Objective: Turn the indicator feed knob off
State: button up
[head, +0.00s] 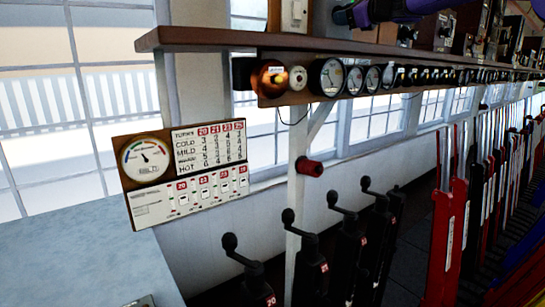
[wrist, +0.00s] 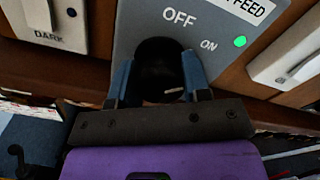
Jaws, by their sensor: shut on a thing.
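In the wrist view, the dark round indicator feed knob (wrist: 155,52) sits on a grey panel (wrist: 136,28) marked OFF, ON and FEED. OFF is above the knob and ON is at its upper right, beside a green spot (wrist: 240,41). My gripper (wrist: 158,72) has one blue finger on each side of the knob and is shut on it. A short pale mark shows low on the knob, but its setting cannot be told. In the head view, part of my purple arm shows at the top edge, above the shelf; the knob cannot be made out there.
A switch plate marked DARK (wrist: 45,20) is left of the panel, and another pale switch plate (wrist: 288,50) is at right. In the head view, a wooden shelf (head: 230,38) runs over a row of gauges (head: 331,77). Black crank levers (head: 310,262) and red levers (head: 445,240) stand below.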

dwell(0.3)
jog(key=shift+n, duration=2.5)
jog(key=n, duration=0.3)
jog(key=shift+n, duration=0.3)
jog(key=shift+f+n, duration=0.1)
jog(key=shift+n, duration=0.6)
jog(key=o, duration=1.5)
